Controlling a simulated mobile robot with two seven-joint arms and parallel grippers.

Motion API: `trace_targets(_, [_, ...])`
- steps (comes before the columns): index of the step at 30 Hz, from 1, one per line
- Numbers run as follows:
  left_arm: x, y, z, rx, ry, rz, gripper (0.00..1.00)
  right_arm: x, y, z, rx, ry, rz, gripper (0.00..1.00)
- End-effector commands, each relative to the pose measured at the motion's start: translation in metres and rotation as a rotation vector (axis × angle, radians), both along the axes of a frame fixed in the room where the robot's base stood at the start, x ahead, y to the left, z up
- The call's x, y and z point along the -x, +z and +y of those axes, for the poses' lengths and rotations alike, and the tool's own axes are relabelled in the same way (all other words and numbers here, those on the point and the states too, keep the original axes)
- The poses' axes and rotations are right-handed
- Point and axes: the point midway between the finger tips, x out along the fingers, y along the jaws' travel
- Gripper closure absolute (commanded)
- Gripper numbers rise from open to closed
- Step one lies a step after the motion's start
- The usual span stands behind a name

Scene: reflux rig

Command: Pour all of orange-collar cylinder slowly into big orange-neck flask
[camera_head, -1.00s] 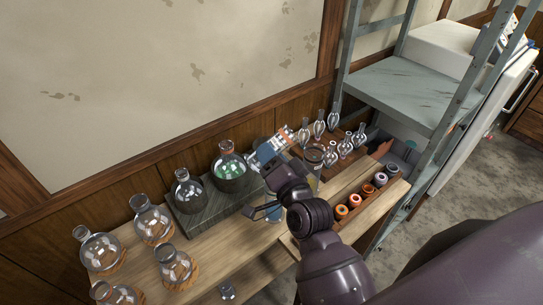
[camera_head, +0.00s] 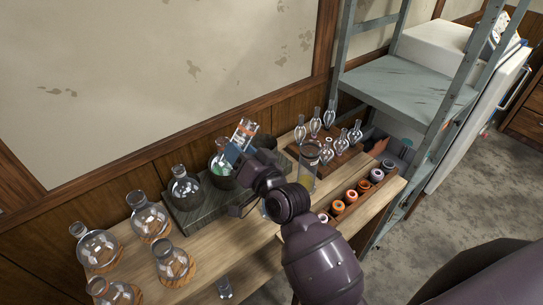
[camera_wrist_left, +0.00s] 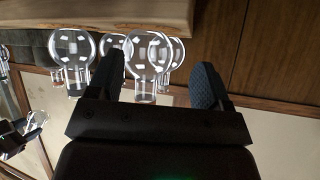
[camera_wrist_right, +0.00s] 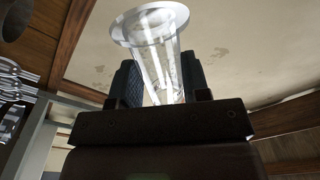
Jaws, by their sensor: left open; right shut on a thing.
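My right gripper (camera_head: 237,156) is shut on a clear glass cylinder (camera_head: 244,132), which is tilted and raised above the stand. In the right wrist view the cylinder (camera_wrist_right: 160,55) sits between the fingers, its wide round end toward the top. Its collar and contents are hard to make out. The big flask (camera_head: 217,166) with green liquid is just left of and below the gripper, partly hidden by it; its neck shows only in part. My left gripper is out of the head view; in the left wrist view it (camera_wrist_left: 160,78) is open and empty.
A smaller flask (camera_head: 183,187) stands on the dark stand (camera_head: 190,219) beside the big one. Several empty flasks (camera_head: 150,219) rest on cork rings at left. Another cylinder (camera_head: 308,172) stands right of my arm, near a rack of small glassware (camera_head: 342,157) and a row of coloured rings (camera_head: 350,197).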

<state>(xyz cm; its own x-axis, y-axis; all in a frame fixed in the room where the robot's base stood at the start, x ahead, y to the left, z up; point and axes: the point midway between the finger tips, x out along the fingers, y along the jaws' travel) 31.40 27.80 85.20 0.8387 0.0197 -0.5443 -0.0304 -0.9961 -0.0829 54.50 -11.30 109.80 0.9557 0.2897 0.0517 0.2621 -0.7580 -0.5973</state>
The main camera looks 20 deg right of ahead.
Motion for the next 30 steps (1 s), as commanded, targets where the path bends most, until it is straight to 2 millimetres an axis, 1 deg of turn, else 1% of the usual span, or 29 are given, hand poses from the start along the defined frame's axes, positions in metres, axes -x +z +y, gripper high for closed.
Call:
trace_targets(1, [-0.002, -0.003, 0.000, 0.000, 0.000, -0.005, 0.27, -0.009, -0.003, 0.016, 0.060, 0.050, -0.018, 0.85])
trace_targets(3, [-0.004, -0.004, -0.001, -0.001, -0.001, -0.011, 0.27, -0.020, -0.009, 0.038, 0.153, 0.116, -0.045, 0.85])
trace_targets(6, [-0.008, -0.004, -0.001, 0.000, -0.003, -0.023, 0.27, -0.033, -0.017, 0.065, 0.280, 0.203, -0.094, 0.85])
trace_targets(9, [-0.010, -0.005, -0.002, 0.000, -0.005, -0.029, 0.27, -0.045, -0.028, 0.086, 0.394, 0.274, -0.148, 0.85])
trace_targets(12, [-0.011, -0.009, -0.002, 0.000, -0.005, -0.029, 0.27, -0.055, -0.038, 0.099, 0.481, 0.323, -0.194, 0.85])
trace_targets(16, [-0.011, -0.011, -0.002, 0.000, -0.005, -0.027, 0.27, -0.063, -0.047, 0.109, 0.548, 0.360, -0.236, 0.85])
trace_targets(21, [-0.012, -0.011, -0.002, -0.001, -0.006, -0.029, 0.27, -0.069, -0.052, 0.113, 0.587, 0.378, -0.262, 0.85])
trace_targets(26, [-0.013, -0.010, -0.002, -0.001, -0.006, -0.032, 0.27, -0.069, -0.053, 0.114, 0.593, 0.381, -0.266, 0.85])
trace_targets(30, [-0.014, -0.009, -0.002, -0.002, -0.008, -0.033, 0.27, -0.062, -0.051, 0.117, 0.592, 0.379, -0.265, 0.85])
